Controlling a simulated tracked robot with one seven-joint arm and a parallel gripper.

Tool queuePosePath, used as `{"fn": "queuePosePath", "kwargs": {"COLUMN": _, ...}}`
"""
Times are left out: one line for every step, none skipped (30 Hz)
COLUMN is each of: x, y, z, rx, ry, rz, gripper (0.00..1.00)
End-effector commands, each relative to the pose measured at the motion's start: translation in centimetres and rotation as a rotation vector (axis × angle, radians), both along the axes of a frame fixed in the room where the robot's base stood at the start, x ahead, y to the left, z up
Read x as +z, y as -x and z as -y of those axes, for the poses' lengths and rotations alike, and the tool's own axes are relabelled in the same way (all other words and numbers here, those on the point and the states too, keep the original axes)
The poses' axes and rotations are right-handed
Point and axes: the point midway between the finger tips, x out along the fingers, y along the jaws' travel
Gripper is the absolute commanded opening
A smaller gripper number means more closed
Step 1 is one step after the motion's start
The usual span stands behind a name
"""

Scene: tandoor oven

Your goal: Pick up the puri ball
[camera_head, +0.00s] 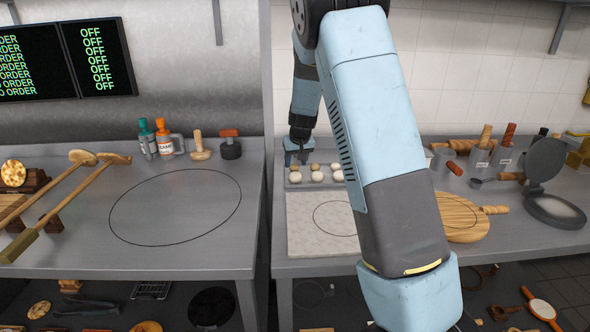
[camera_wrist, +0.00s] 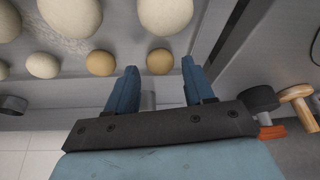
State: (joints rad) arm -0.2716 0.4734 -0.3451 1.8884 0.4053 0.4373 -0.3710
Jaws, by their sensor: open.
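Dough balls of different sizes and tints lie in a grey metal tray (camera_head: 306,186) in the head view. The front row holds larger pale balls (camera_head: 317,177), and behind them are smaller ones (camera_head: 315,167). Which is the puri ball is not marked. My gripper (camera_head: 298,160) is at the tray's back left corner, pointing down. In the wrist view my open gripper (camera_wrist: 160,78) has a small tan ball (camera_wrist: 160,61) just ahead of and between its fingertips. Another tan ball (camera_wrist: 100,62) is left of the fingers. Whether the fingers reach beside the ball's sides is unclear.
The tray's wall (camera_wrist: 222,62) runs close to the right finger in the wrist view. A marble board (camera_head: 300,225) lies in front of the tray. A wooden board (camera_head: 460,220) and a hinged press (camera_head: 550,185) stand to the right. My arm hides part of the counter.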

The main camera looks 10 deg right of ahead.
Motion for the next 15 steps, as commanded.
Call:
{"fn": "queuePosePath", "kwargs": {"x": -0.8, "y": -0.3, "z": 0.1, "rx": 0.000, "ry": 0.001, "rz": -0.002, "gripper": 0.53}}
{"fn": "queuePosePath", "kwargs": {"x": -1.2, "y": -0.4, "z": 0.0, "rx": 0.000, "ry": 0.000, "rz": -0.002, "gripper": 0.53}}
{"fn": "queuePosePath", "kwargs": {"x": -1.7, "y": -0.6, "z": 0.0, "rx": 0.000, "ry": 0.000, "rz": -0.003, "gripper": 0.53}}
{"fn": "queuePosePath", "kwargs": {"x": -2.0, "y": -0.7, "z": 0.0, "rx": 0.000, "ry": 0.000, "rz": -0.003, "gripper": 0.53}}
{"fn": "queuePosePath", "kwargs": {"x": -2.2, "y": -0.8, "z": 0.0, "rx": 0.000, "ry": 0.000, "rz": -0.002, "gripper": 0.53}}
{"fn": "queuePosePath", "kwargs": {"x": -2.4, "y": -0.9, "z": 0.0, "rx": 0.000, "ry": 0.000, "rz": -0.001, "gripper": 0.53}}
{"fn": "queuePosePath", "kwargs": {"x": -2.5, "y": -1.0, "z": 0.0, "rx": 0.000, "ry": 0.000, "rz": -0.001, "gripper": 0.53}}
{"fn": "queuePosePath", "kwargs": {"x": -2.5, "y": -1.0, "z": 0.0, "rx": 0.000, "ry": 0.000, "rz": 0.000, "gripper": 0.53}}
{"fn": "queuePosePath", "kwargs": {"x": -2.5, "y": -1.0, "z": 0.0, "rx": 0.000, "ry": 0.000, "rz": 0.000, "gripper": 0.53}}
{"fn": "queuePosePath", "kwargs": {"x": -2.5, "y": -1.0, "z": 0.0, "rx": 0.001, "ry": 0.000, "rz": 0.000, "gripper": 0.53}}
{"fn": "queuePosePath", "kwargs": {"x": -2.5, "y": -1.0, "z": 0.0, "rx": 0.001, "ry": 0.000, "rz": 0.000, "gripper": 0.53}}
{"fn": "queuePosePath", "kwargs": {"x": -2.5, "y": -1.0, "z": 0.0, "rx": 0.001, "ry": 0.000, "rz": 0.000, "gripper": 0.53}}
{"fn": "queuePosePath", "kwargs": {"x": -2.5, "y": -1.0, "z": 0.0, "rx": 0.001, "ry": 0.000, "rz": 0.000, "gripper": 0.53}}
{"fn": "queuePosePath", "kwargs": {"x": -2.5, "y": -1.0, "z": 0.0, "rx": 0.001, "ry": 0.000, "rz": 0.000, "gripper": 0.50}}
{"fn": "queuePosePath", "kwargs": {"x": -2.5, "y": -1.0, "z": 0.0, "rx": 0.001, "ry": 0.000, "rz": 0.000, "gripper": 0.46}}
